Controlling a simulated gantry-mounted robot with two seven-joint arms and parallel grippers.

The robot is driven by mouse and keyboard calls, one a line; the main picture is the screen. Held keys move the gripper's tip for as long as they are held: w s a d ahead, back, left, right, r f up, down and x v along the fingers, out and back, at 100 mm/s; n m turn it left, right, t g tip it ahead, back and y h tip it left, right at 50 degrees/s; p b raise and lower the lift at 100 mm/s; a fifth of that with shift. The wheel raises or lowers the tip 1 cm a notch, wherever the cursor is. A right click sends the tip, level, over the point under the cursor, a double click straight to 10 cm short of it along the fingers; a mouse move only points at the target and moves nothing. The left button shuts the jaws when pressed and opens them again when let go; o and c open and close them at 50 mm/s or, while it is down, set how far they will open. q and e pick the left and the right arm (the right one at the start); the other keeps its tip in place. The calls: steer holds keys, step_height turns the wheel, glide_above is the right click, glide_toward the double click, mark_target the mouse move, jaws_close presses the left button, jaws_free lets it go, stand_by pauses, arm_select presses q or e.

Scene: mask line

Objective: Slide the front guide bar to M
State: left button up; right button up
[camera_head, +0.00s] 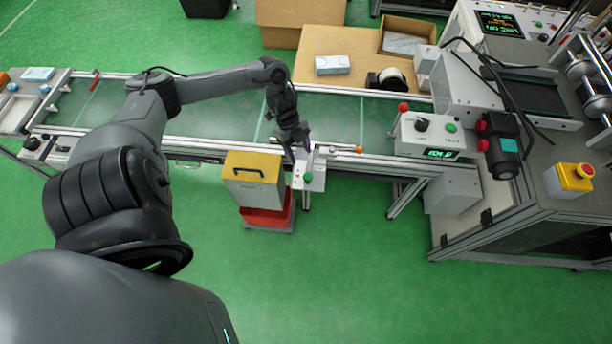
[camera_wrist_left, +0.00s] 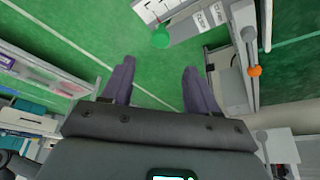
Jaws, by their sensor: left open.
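My left gripper (camera_head: 292,145) is over the near edge of the conveyor, just above and left of a white bracket plate (camera_head: 314,180) with a green knob (camera_head: 308,177). In the left wrist view its two fingers (camera_wrist_left: 158,66) are spread with nothing between them. The green knob (camera_wrist_left: 161,37) shows ahead of the fingertips, apart from them, beside a plate with small labels (camera_wrist_left: 205,18) that I cannot read surely. A metal rail (camera_head: 225,145), which looks like the front guide bar, runs along the conveyor's near side. An orange-tipped lever (camera_head: 359,149) lies to the right. My right gripper is out of view.
A yellow-topped bin (camera_head: 252,168) on a red base stands in front of the conveyor, left of the bracket. A control box (camera_head: 430,135) with a red knob is to the right. The green floor in front is clear.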

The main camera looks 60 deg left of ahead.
mark_target(307, 176)
arm_select(q)
steer(key=b+x, duration=0.2)
steer(key=x, duration=0.8)
steer(key=shift+d+f, duration=0.1)
steer(key=shift+f, duration=0.15)
jaws_close()
